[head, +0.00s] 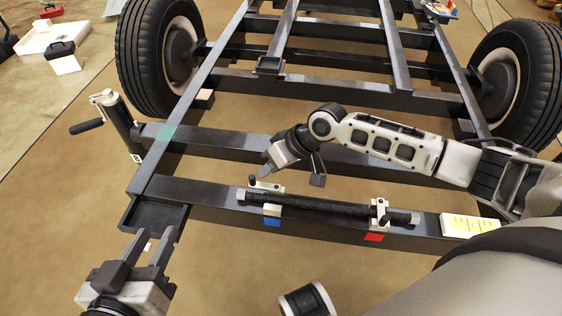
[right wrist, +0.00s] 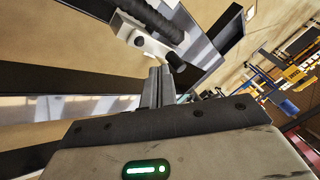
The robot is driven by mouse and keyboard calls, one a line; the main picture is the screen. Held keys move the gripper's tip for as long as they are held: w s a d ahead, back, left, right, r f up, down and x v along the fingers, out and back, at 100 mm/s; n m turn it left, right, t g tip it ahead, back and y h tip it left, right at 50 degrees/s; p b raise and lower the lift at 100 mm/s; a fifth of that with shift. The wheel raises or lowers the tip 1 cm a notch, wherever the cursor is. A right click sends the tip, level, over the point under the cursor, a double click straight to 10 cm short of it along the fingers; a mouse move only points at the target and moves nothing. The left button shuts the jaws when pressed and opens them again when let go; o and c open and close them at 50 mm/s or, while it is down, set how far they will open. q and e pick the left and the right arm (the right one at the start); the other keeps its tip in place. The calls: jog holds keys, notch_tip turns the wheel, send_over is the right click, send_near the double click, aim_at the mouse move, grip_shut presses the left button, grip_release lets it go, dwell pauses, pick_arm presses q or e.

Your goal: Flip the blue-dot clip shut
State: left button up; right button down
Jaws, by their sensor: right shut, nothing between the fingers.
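The blue-dot clip (head: 270,209) is a small white clip with a black knob, at the left end of a dark rod (head: 325,207) on the front beam. The clip (right wrist: 150,44) also shows just beyond the fingertips in the right wrist view. My right gripper (head: 268,171) is shut and empty, close behind the clip; contact cannot be told. My left gripper (head: 158,240) is open and empty at the lower left.
A second white clip (head: 380,213) with a red square (head: 373,237) holds the rod's right part. A yellow-and-white label block (head: 470,225) sits at the beam's right end. A crank jack (head: 112,115) stands at the left. Two wheels flank the dark frame. The floor in front is clear.

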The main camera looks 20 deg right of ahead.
jog(key=shift+a, duration=0.25)
pick_arm(q)
jog(key=shift+w+r, duration=0.1)
jog(key=shift+a, duration=0.2)
pick_arm(e)
jog(key=shift+s+a+n+g, duration=0.1)
jog(key=shift+n+g, duration=0.2)
jog(key=shift+n, duration=0.2)
